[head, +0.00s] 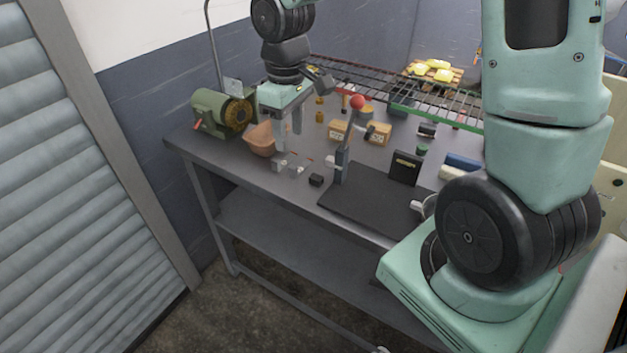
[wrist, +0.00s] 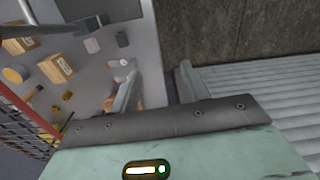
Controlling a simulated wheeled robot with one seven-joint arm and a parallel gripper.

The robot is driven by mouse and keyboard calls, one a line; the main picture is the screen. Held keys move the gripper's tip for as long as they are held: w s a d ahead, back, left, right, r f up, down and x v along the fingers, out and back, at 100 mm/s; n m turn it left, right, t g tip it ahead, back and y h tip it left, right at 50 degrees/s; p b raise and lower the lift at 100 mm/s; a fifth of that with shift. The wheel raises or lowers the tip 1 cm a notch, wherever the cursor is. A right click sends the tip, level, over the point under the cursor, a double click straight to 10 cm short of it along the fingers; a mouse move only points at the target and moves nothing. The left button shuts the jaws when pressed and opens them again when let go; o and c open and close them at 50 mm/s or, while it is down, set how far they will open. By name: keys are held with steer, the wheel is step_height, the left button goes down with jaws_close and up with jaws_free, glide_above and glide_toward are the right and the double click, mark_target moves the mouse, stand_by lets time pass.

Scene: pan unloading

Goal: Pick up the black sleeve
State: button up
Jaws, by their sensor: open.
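A small black piece (head: 316,180), which looks like the black sleeve, lies on the grey workbench near its front edge, left of a black base plate. It is too small to make out any hole. My gripper (head: 288,141) is open and empty, pointing down above the bench, up and left of the black piece in the head view. In the wrist view my gripper (wrist: 158,72) shows two spread fingers with nothing between them.
A lever press with a red knob (head: 357,102) stands to the right on the black base plate (head: 375,205).

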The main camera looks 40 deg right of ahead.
steer(key=w+d+f+m, duration=0.1)
steer(key=w+d, duration=0.2)
steer(key=d, duration=0.5)
steer(key=p, duration=0.2)
glide_above(312, 175)
steer(key=f, duration=1.2)
steer(key=shift+s+a+f, duration=0.15)
steer(key=shift+s+f, duration=0.1)
steer(key=shift+s, duration=0.15)
steer(key=shift+w+f+p, duration=0.2)
steer(key=shift+f+p, duration=0.15)
steer(key=shift+f, duration=1)
steer(key=shift+w+f+p, duration=0.15)
steer(key=shift+f+p, duration=0.15)
steer(key=shift+f, duration=1)
steer(key=shift+d, duration=0.2)
jaws_close()
